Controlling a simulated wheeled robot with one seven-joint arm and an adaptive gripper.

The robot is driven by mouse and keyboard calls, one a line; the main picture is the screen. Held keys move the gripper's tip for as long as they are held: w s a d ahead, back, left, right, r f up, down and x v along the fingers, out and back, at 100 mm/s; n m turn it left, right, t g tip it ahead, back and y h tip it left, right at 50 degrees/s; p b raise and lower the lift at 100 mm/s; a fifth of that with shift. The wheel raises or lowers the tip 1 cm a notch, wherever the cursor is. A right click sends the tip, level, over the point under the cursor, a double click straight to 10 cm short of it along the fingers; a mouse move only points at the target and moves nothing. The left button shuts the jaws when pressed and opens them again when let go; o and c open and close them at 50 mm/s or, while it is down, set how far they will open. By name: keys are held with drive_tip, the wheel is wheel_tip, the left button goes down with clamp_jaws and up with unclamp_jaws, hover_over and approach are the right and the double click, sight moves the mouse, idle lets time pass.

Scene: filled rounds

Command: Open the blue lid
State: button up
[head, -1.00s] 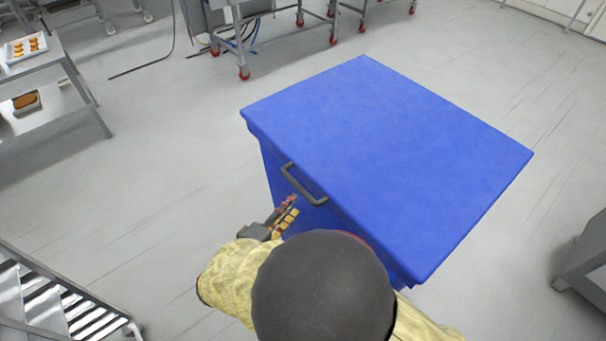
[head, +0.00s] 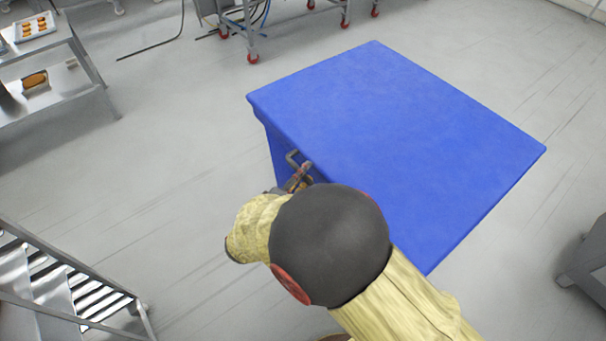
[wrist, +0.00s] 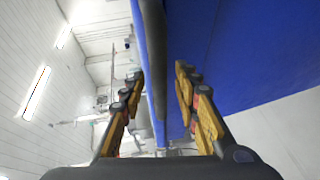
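The blue lid (head: 400,130) lies flat and closed on top of a blue bin (head: 280,151). A dark handle (head: 291,157) sits at the bin's near-left side, just under the lid edge, partly covered by my gripper. My gripper (head: 303,173) is at the handle, its rear hidden by my arm. In the wrist view my gripper (wrist: 160,85) is open, with a finger on either side of the dark handle bar (wrist: 154,65). Gaps show between the bar and the fingers. Blue surface (wrist: 235,50) fills the right of that view.
A metal rack (head: 70,280) stands at the lower left, and a shelf (head: 60,90) with food trays is at the upper left. Wheeled metal frames (head: 245,30) stand behind the bin. A grey object (head: 588,255) is at the right edge. Floor around the bin is clear.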

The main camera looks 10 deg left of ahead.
drive_tip(key=shift+c, duration=0.9)
clamp_jaws()
